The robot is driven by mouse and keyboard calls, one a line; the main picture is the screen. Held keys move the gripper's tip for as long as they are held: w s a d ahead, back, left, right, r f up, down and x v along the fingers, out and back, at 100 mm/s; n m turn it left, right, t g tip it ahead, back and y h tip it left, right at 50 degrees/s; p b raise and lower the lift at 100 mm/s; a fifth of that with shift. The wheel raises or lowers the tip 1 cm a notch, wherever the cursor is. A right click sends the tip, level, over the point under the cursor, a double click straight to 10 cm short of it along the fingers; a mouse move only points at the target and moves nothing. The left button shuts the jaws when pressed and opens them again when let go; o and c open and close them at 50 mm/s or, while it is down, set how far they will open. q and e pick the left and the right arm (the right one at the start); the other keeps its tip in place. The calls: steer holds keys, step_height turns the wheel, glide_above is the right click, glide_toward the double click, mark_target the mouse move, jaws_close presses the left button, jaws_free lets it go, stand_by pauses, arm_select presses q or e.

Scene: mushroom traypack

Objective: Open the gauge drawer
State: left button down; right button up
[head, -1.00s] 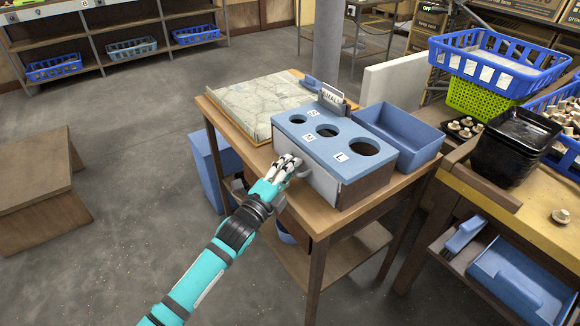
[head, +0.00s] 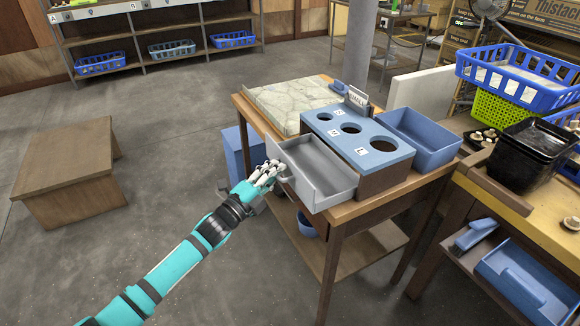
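The gauge box (head: 385,180) stands on the wooden table, with a blue top that has three round holes marked S, M and L. Its light grey drawer (head: 322,190) is pulled well out toward the front left, and its inside looks empty. My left gripper (head: 272,174) is at the drawer's front face, with its fingers at the handle. The handle is mostly hidden by the fingers, so I cannot tell how firmly they close on it. My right gripper is not in view.
A blue bin (head: 425,140) sits right of the gauge box, and a stone-patterned slab (head: 290,98) lies behind it. Black trays (head: 530,155) and stacked crates (head: 515,78) stand on the right table. The floor at left is open, apart from a low wooden table (head: 65,165).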

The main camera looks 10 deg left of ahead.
arm_select(q)
steer(key=shift+s+a+f, duration=0.25)
steer(key=shift+s+a, duration=0.05)
steer(key=shift+s, duration=0.05)
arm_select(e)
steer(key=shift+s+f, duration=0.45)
arm_select(q)
steer(key=c, duration=1.6)
jaws_free()
steer(key=shift+r, duration=0.1)
steer(key=shift+c, duration=0.2)
steer(key=v, duration=1.2)
